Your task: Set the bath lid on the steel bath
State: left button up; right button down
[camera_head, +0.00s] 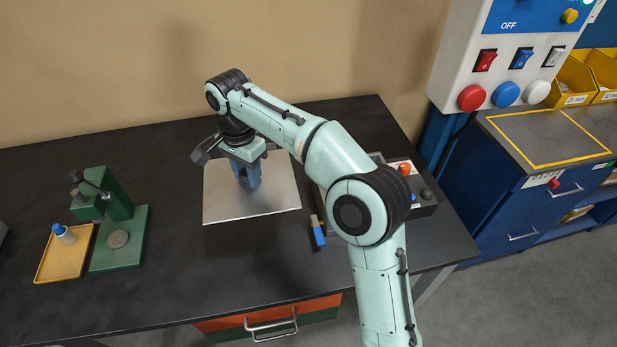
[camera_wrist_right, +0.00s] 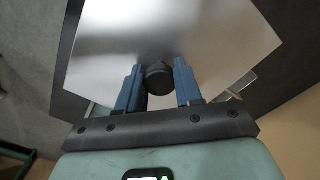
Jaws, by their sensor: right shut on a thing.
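The bath lid (camera_head: 265,204) is a flat, square steel plate in the head view, over the dark bench left of my right arm. My right gripper (camera_head: 248,178) is above its middle, pointing down. In the right wrist view, its blue fingers (camera_wrist_right: 158,84) are shut on the lid's round black knob (camera_wrist_right: 158,72), and the plate (camera_wrist_right: 150,35) spreads beyond them. How high the lid is above the bench is hard to tell. The steel bath (camera_head: 376,158) seems to be behind my right forearm, mostly hidden, with only bits of its rim showing. My left gripper is out of view.
A control box (camera_head: 424,208) with a red-orange knob stands right of my forearm. A blue-handled tool (camera_head: 317,232) lies before the bath. A green press (camera_head: 120,235) and yellow tray (camera_head: 62,262) with a small bottle stand left. The bench's front middle is clear.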

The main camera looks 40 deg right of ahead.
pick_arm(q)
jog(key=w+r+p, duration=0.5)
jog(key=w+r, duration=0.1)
pick_arm(e)
jog(key=s+d+r, duration=0.3)
jog(key=s+d, duration=0.1)
jog(key=d, duration=0.5)
jog(key=s+d+r, duration=0.4)
jog(key=d, duration=0.5)
jog(key=s+d+r, duration=0.3)
jog(key=d, duration=0.5)
jog(key=f+b, duration=0.1)
jog(key=f, duration=0.5)
jog(key=f+b, duration=0.1)
jog(key=f, duration=0.6)
jog(key=f+b, duration=0.1)
jog(key=f, duration=0.5)
jog(key=shift+s+d+f, duration=0.2)
jog(key=shift+s+f, duration=0.05)
jog(key=shift+s, duration=0.1)
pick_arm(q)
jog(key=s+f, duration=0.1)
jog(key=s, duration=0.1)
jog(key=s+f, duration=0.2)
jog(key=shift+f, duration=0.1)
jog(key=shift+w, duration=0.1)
pick_arm(e)
jog(key=shift+w, duration=0.1)
